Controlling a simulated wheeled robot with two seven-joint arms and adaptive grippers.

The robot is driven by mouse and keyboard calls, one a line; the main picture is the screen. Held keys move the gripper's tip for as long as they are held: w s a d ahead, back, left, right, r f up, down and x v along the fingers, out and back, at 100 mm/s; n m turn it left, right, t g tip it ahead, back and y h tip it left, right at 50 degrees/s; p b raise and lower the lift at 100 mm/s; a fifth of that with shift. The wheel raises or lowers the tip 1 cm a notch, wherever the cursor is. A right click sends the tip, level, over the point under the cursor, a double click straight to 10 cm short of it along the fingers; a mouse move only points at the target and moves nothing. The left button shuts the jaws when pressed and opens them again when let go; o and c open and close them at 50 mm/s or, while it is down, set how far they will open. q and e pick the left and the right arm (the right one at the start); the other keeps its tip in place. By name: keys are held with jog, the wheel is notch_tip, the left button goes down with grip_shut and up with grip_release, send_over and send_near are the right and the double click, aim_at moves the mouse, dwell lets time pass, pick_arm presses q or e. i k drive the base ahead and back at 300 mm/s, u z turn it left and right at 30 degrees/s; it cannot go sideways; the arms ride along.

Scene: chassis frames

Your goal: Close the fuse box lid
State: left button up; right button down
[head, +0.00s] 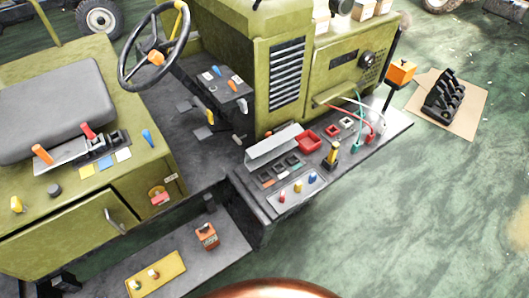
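The fuse box (281,170) is on the dark side ledge of the green vehicle, with a row of small dark and coloured fuses showing. Its pale grey lid (272,146) stands raised along the back edge of the fuses, so the box is open. Neither of my grippers is in the head view, so nothing of mine touches the lid here.
Red and green cables (360,117) lie to the right.

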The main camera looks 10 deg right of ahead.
aim_at(260, 154)
jog(key=k, duration=0.7)
jog(key=u, duration=1.55)
jog(key=i, duration=1.2)
jog(key=z, duration=1.55)
